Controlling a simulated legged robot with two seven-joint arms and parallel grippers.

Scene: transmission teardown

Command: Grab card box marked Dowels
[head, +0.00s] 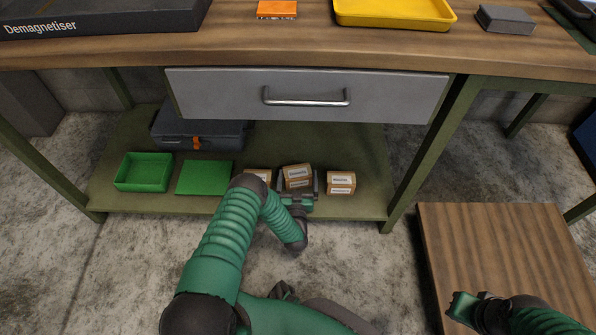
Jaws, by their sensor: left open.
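Three small brown card boxes with white labels stand in a row on the green lower shelf in the head view: a left box (262,174), a middle box (297,171) and a right box (341,179). The label print is too small to read surely, so I cannot tell which one says Dowels. My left gripper (299,186) is open, at the front of the middle box, with a finger on either side of it. My arm hides much of the left box. My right gripper (465,305) is low at the right, away from the boxes, and its jaw gap is unclear.
Left on the shelf (350,145) are a green open bin (143,172), a flat green piece (204,178) and a dark case (195,133). A drawer (305,95) overhangs the shelf. A table leg (430,150) and a wooden platform (500,245) stand to the right.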

